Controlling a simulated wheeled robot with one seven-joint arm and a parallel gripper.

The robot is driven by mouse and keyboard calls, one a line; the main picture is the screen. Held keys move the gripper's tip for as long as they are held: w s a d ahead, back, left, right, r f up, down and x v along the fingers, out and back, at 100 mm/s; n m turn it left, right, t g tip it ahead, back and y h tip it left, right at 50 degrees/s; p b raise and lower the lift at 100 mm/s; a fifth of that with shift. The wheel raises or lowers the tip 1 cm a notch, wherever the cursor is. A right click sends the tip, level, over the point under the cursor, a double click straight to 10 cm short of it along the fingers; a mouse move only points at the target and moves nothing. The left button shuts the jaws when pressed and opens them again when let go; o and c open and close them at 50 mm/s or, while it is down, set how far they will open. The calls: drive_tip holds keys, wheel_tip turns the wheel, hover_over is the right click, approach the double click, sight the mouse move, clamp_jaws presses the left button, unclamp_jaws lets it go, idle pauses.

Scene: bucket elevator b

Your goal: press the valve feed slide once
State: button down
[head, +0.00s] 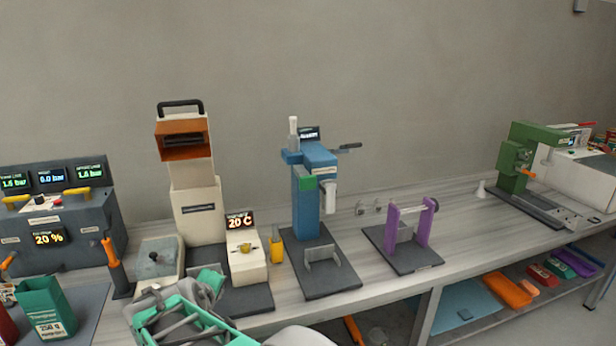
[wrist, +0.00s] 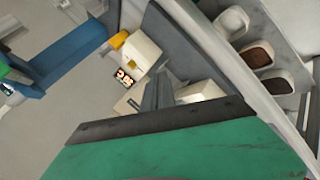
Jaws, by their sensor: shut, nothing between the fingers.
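No readable label marks the valve feed slide, so I cannot tell which part it is. The blue upright machine (head: 306,215) stands mid-bench with a green block (head: 305,183) on its front, a white tube on top and a side handle. My gripper (head: 211,278) is low at the front left, before the cream box (head: 247,262) with the 20 C display and left of the blue machine. In the wrist view, its grey fingers (wrist: 160,93) are together with nothing between them. The box (wrist: 145,52) and blue machine (wrist: 65,62) show beyond them.
A cream tower (head: 198,210) with an orange hopper stands behind my gripper. A dark control console (head: 75,225) and a green container (head: 45,310) are at left.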

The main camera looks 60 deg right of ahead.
drive_tip(key=s+d+r+n+g+h+p, duration=0.2)
drive_tip(key=s+d+r+n+h, duration=0.2)
drive_tip(key=s+d+r, duration=0.4)
drive_tip(key=s+d+r+n+g+h+p, duration=0.2)
drive_tip(key=s+d+r+n+h, duration=0.3)
drive_tip(key=d, duration=1)
drive_tip(key=s+r+g+h, duration=0.1)
drive_tip(key=s+r+h, duration=0.1)
drive_tip(key=s+r, duration=0.1)
drive_tip(key=shift+p, duration=0.35)
drive_tip(key=w+d, duration=0.6)
drive_tip(key=shift+w+d, duration=0.15)
drive_tip(key=shift+w+d, duration=0.25)
